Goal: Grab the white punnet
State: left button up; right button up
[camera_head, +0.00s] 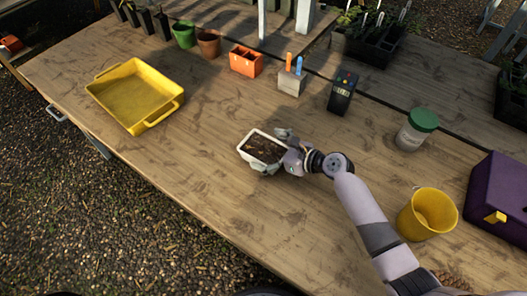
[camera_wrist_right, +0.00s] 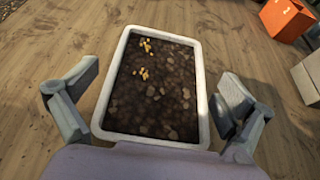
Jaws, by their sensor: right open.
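The white punnet (camera_head: 246,138) is a small rectangular tray of dark soil on the wooden table, near its middle in the head view. In the right wrist view the white punnet (camera_wrist_right: 204,100) fills the centre, with a few yellow bits on the soil. My right gripper (camera_head: 274,152) is at the punnet, its fingers spread on either side. In the right wrist view my right gripper (camera_wrist_right: 155,100) is open, with a gap between the left finger and the rim; the right finger is closer to the rim. My left gripper is not in view.
A yellow tray (camera_head: 101,78) lies at the left. An orange box (camera_head: 245,66), a grey block (camera_head: 291,86) and a black meter (camera_head: 342,93) stand behind. A green-lidded jar (camera_head: 412,138), yellow bucket (camera_head: 420,222) and purple box (camera_head: 496,190) are right. The table's front left is clear.

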jog(key=shift+c, duration=0.2)
jog(key=shift+s, duration=0.1)
jog(key=c, duration=1.3)
jog(key=shift+c, duration=0.4)
jog(key=shift+r, duration=0.15)
